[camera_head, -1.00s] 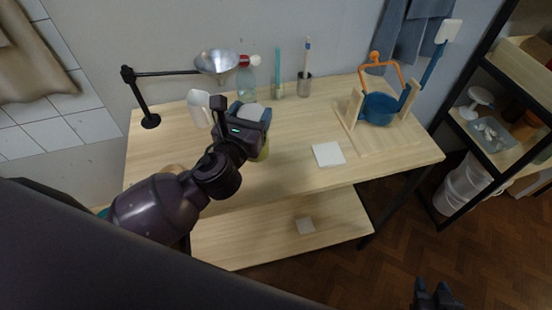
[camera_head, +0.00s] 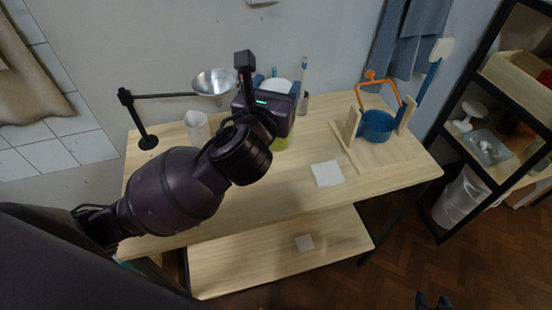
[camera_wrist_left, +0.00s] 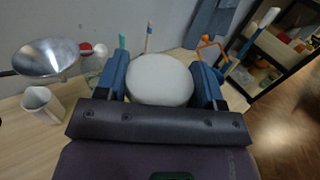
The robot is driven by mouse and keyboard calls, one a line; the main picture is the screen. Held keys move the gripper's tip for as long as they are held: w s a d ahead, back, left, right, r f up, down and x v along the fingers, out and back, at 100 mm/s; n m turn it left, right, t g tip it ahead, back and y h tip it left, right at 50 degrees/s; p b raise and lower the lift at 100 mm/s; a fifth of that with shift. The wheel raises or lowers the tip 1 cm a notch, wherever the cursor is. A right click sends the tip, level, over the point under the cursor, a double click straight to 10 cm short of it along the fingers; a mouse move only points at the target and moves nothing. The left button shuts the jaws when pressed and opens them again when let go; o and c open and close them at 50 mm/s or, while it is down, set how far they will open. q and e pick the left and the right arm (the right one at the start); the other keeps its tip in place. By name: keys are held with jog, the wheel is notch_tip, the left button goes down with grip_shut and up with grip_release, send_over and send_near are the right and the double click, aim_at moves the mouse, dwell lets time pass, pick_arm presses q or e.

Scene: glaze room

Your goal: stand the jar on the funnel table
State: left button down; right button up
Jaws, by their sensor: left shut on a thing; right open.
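The jar has a pale round lid and a yellow-green body; in the head view the jar (camera_head: 281,144) is largely hidden behind my left gripper (camera_head: 277,84). In the left wrist view, the jar's lid (camera_wrist_left: 160,79) sits between the two blue fingers of my left gripper (camera_wrist_left: 160,85), which is shut on it. The jar is over the wooden funnel table (camera_head: 235,205); I cannot tell whether its base touches the top. The metal funnel (camera_head: 214,82) hangs on a black stand to the left. My right gripper (camera_head: 432,301) is open and empty at the bottom edge, away from the table.
A white cup (camera_head: 197,126) stands beneath the funnel. A white tile (camera_head: 327,174) lies right of the jar, with bare wood around it. A wooden stand holding a blue pot (camera_head: 377,125) is at the right end. A brush cup and bottle are behind.

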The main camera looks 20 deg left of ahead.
pick_arm(q)
notch_tip(320, 180, down, 11)
jog(key=shift+f+b, duration=0.1)
jog(key=shift+b, duration=1.05)
jog(key=shift+f, duration=0.9)
notch_tip(320, 180, down, 4)
jog(key=shift+r+b, duration=0.25)
jog(key=shift+b, duration=0.4)
jog(key=shift+c, duration=1.1)
grip_release()
jog(key=shift+r, duration=0.1)
